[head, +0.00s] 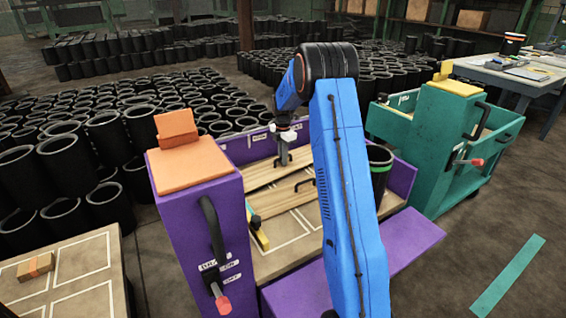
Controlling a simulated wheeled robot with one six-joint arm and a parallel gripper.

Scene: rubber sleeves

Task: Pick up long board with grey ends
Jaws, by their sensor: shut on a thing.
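My gripper (284,158) is at the end of my blue arm, pointing down over the inside of a purple cart (400,178). It is shut on a long pale wooden board (262,174) that lies slanted across the cart. I cannot make out grey ends on this board at this size. A second pale board (280,197) lies nearer, roughly alongside it, with a small black handle-like piece (304,184) by it. My arm hides the right part of the cart's inside.
A yellow tool (261,239) lies in the cart's near left. A black bin (379,170) stands at its right. The purple post (195,215) rises at the left. A teal cart (440,140) stands right. Many black sleeves (105,128) fill the floor behind.

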